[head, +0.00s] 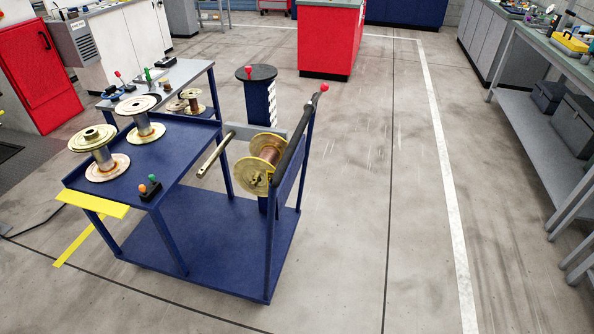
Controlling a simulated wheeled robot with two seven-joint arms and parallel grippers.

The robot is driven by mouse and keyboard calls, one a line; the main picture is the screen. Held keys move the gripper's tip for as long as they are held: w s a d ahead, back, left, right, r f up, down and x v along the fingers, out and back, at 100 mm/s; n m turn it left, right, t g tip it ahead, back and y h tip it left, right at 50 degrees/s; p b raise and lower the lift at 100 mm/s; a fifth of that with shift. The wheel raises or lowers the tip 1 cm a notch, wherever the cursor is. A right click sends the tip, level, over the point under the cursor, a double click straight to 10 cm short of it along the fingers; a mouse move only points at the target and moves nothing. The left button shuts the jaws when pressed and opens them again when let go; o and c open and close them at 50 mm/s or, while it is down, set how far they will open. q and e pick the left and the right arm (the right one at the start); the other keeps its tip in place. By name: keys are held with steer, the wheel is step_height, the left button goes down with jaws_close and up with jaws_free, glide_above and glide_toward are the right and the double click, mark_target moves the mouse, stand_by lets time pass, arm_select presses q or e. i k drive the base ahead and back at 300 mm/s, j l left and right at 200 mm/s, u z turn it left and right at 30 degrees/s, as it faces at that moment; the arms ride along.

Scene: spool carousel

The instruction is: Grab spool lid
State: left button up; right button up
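A spool (100,157) stands upright at the left end of the blue cart's top, with a pale gold disc with a raised hub (92,136) on it; this may be the spool lid, but I cannot tell for certain. A second upright spool (145,120) stands behind it, with a whitish top disc (138,104). A copper-wound spool with gold flanges (260,163) hangs sideways at the cart's right side, near a grey horizontal shaft (216,155). Neither of my grippers is in view.
The blue cart (190,246) has a lower shelf and a red-knobbed lever (323,88). A small button box (149,189) sits on its top edge. A grey table (184,73) and black-topped pedestal (257,73) stand behind. The floor right of the cart is clear up to a workbench (560,70).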

mark_target(90, 137)
steer(key=u, duration=1.3)
steer(key=z, duration=0.5)
steer(key=i+j+z, duration=0.15)
steer(key=j+z, duration=0.15)
steer(key=z, duration=0.15)
steer(key=i+j+z, duration=0.15)
steer(key=j+z, duration=0.15)
steer(key=z, duration=0.15)
steer(key=j+z, duration=0.75)
steer(key=z, duration=0.15)
steer(key=j+z, duration=0.1)
steer(key=j, duration=0.3)
steer(key=k+j+z, duration=0.1)
steer(key=j, duration=0.3)
steer(key=j+z, duration=0.1)
steer(key=j, duration=0.35)
steer(key=k+j, duration=0.15)
steer(key=j, duration=0.25)
steer(key=k+j+z, duration=0.15)
steer(key=j, duration=0.25)
steer(key=j+z, duration=0.1)
steer(key=j, duration=0.3)
